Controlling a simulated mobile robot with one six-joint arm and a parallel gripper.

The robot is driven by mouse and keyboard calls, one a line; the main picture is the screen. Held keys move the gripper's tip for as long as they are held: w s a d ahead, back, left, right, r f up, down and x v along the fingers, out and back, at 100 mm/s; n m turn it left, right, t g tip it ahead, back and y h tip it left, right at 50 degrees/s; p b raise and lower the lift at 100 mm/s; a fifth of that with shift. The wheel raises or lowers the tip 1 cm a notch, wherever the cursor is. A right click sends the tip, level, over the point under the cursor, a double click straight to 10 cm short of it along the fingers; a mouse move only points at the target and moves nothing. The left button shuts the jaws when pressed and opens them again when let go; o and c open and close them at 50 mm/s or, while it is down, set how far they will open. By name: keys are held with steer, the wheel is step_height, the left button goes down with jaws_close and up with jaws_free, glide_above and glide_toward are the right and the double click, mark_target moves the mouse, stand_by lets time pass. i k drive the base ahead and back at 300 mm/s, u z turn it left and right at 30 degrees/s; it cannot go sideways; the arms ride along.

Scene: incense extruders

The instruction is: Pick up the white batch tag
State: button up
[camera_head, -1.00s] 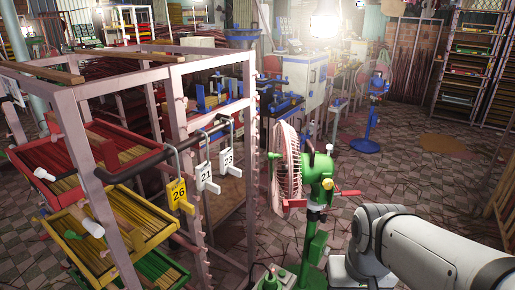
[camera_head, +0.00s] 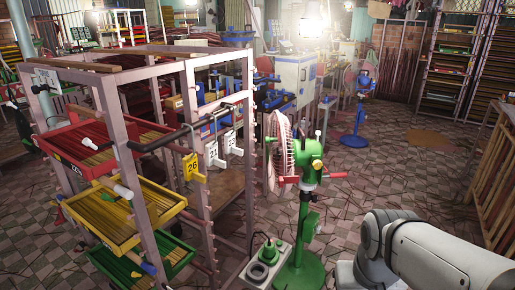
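Two white batch tags hang side by side from a dark rail (camera_head: 180,133) on the front of the pinkish rack. The nearer white tag (camera_head: 213,154) is marked 21. The farther white tag (camera_head: 231,142) appears marked 23. A yellow tag (camera_head: 193,168) marked 26 hangs at the near end, left of them. My gripper is out of view. Only white links of my arm show at lower right, well apart from the tags.
The rack (camera_head: 112,120) holds a red tray (camera_head: 95,150), a yellow tray (camera_head: 160,212) and a green tray (camera_head: 180,258). A green pedestal fan (camera_head: 311,178) stands right of the tags. Tiled floor (camera_head: 400,172) is open farther right.

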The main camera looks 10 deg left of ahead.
mark_target(230, 137)
steer(key=z, duration=0.05)
steer(key=k, duration=0.6)
steer(key=u, duration=0.85)
steer(key=i, duration=1)
steer(key=u, duration=0.05)
